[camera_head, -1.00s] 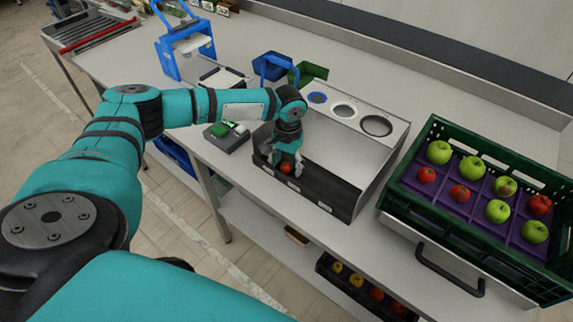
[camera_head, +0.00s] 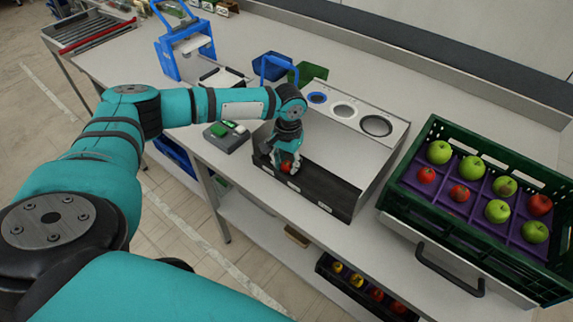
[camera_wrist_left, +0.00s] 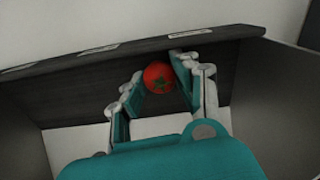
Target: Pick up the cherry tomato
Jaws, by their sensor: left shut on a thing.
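The cherry tomato (camera_head: 287,166) is small, round and red. In the left wrist view the gripper (camera_wrist_left: 158,84) is shut on the tomato, with a finger on each side, close to the tray's dark wall. I cannot tell whether the tomato touches the tray floor. My right gripper is not in view.
The stand (camera_head: 344,111) has several round holes along its back. A green crate (camera_head: 403,193) of red and green apples stands to the right. A grey box (camera_head: 228,142) with a green part is left of the tray. Blue and green bins stand behind.

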